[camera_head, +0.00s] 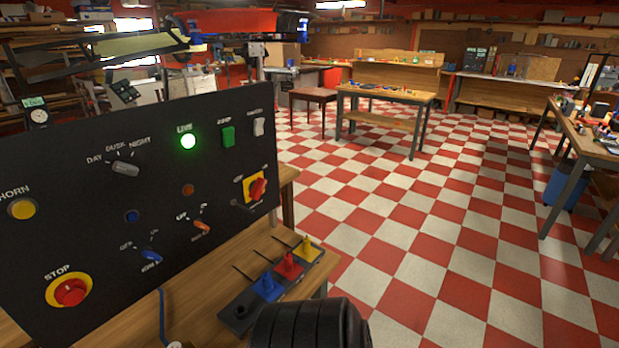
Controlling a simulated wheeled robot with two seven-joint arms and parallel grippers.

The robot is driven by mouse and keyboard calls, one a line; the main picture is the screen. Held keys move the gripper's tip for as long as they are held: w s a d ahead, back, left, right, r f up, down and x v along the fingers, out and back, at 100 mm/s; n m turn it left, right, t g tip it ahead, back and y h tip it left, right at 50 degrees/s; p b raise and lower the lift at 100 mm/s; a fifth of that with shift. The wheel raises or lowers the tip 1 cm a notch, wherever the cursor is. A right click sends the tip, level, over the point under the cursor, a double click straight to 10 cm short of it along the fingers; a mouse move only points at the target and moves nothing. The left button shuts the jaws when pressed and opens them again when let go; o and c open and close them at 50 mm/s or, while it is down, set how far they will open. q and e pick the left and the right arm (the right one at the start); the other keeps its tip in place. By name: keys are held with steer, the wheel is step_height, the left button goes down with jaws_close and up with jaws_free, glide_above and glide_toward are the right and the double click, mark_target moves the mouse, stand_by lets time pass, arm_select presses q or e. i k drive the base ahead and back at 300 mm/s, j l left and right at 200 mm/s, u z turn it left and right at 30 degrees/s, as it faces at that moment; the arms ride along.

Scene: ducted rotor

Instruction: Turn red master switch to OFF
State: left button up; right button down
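The red master switch (257,187) is a red rotary knob on a yellow plate, near the right edge of the black control panel (100,250). Its handle appears tilted; the small labels around it are too small to read. A round green lamp (188,141) marked LIVE is lit at the top of the panel. Neither of my grippers shows in the head view. A dark ribbed rounded shape at the bottom centre may be part of my own arm; no fingers can be seen on it.
A dark block with blue, red (289,264) and yellow pieces lies on the wooden bench before the panel.

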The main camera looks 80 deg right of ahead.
mark_target(257, 188)
steer(key=z, duration=2.3)
steer(key=l, duration=0.15)
steer(key=i, duration=0.05)
